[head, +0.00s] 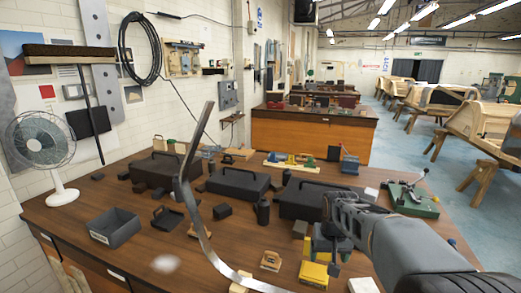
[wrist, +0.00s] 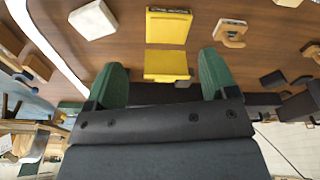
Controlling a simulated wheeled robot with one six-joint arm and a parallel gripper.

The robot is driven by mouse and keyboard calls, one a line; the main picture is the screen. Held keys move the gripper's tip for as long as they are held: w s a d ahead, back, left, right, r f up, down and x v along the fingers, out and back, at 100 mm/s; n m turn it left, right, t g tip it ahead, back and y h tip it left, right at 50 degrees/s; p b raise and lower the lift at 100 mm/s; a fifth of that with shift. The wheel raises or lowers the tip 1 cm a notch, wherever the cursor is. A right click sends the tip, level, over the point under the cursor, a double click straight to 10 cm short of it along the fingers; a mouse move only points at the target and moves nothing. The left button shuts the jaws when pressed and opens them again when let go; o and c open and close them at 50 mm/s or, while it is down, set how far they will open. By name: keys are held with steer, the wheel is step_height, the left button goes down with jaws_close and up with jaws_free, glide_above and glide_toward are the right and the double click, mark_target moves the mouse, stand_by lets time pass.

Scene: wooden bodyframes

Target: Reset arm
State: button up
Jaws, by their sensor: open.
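My gripper (head: 332,246) is at the right front of the wooden workbench (head: 120,235), over the tabletop. In the wrist view, its two green fingers (wrist: 160,75) are spread wide apart with nothing held between them. A yellow box (head: 314,276) lies just beyond the fingertips; in the wrist view a yellow box (wrist: 168,27) and a smaller yellow face (wrist: 166,65) show ahead of the gap. I cannot tell whether the fingers touch anything.
A white block (wrist: 93,19) and a small wooden piece (wrist: 230,32) lie near the fingers. Black cases (head: 238,183), a grey bin (head: 115,228) and a green-based press (head: 412,200) stand on the bench. A curved metal strip (head: 190,190) rises at the front. A fan (head: 40,145) is at left.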

steer(key=s+a+r+t, duration=0.1)
steer(key=s+a+t, duration=0.1)
steer(key=s, duration=1.4)
steer(key=shift+r+n+t, duration=0.25)
steer(key=shift+n+t, duration=0.05)
steer(key=shift+n, duration=0.1)
steer(key=shift+s+a+r, duration=0.1)
steer(key=shift+s+r, duration=0.05)
steer(key=shift+r, duration=0.2)
steer(key=shift+c, duration=0.3)
